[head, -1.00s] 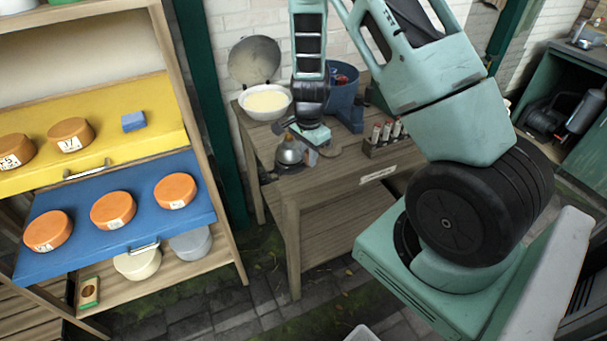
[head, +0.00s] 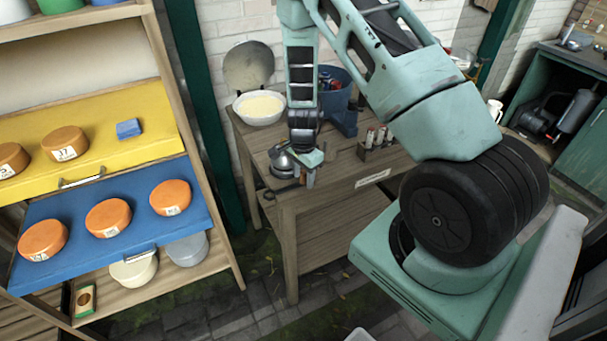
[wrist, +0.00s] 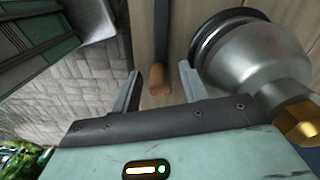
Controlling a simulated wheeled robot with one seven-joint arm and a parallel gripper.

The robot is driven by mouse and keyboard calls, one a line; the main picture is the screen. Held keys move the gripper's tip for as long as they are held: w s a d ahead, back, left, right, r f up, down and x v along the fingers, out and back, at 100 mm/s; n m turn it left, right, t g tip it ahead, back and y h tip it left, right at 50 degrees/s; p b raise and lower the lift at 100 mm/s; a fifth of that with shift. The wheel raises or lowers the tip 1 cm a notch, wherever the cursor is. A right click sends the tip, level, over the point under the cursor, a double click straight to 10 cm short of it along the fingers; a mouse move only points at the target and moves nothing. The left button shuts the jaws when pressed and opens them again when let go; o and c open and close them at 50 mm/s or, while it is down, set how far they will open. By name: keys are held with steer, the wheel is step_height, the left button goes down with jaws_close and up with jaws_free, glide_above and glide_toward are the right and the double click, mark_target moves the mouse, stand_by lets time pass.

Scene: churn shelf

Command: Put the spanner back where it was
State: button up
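My gripper (wrist: 159,82) is open, low over the front of the wooden table. It also shows in the head view (head: 306,176), partly hidden by its own wrist. In the wrist view a short brown wooden cylinder (wrist: 159,80) sits between the two fingers, with a gap on each side. A dark strip runs beyond it in line; I cannot tell whether they are one tool or whether this is the spanner. A silver metal vessel with a brass nut (wrist: 250,65) stands close to the right finger. No spanner is clearly recognisable in either view.
The wooden table (head: 335,192) also bears a white bowl (head: 260,108), a blue container (head: 338,100) and a rack of several small cylinders (head: 374,143). A shelf with yellow and blue trays (head: 130,225) of orange rounds stands left. Paved floor lies between.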

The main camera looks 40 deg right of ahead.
step_height(320, 180, up, 12)
steer(key=b, duration=0.2)
steer(key=s+a+r+n+y, duration=0.1)
steer(key=a+r+n, duration=0.35)
steer(key=a, duration=0.65)
steer(key=s+a+r+n+y, duration=0.1)
steer(key=s+a+r+n, duration=0.25)
steer(key=a+n, duration=0.2)
steer(key=s+a+r+n, duration=0.2)
steer(key=s+a+n, duration=0.2)
steer(key=a, duration=0.3)
steer(key=s+a+r+n, duration=0.2)
steer(key=s+a+n, duration=0.1)
steer(key=s+n, duration=0.3)
steer(key=s+a+r+n+h, duration=0.1)
steer(key=s+a+r+n, duration=0.1)
steer(key=s+n, duration=0.4)
steer(key=s+a, duration=0.1)
steer(key=s, duration=0.2)
steer(key=shift+a, duration=0.4)
steer(key=shift+r, duration=0.1)
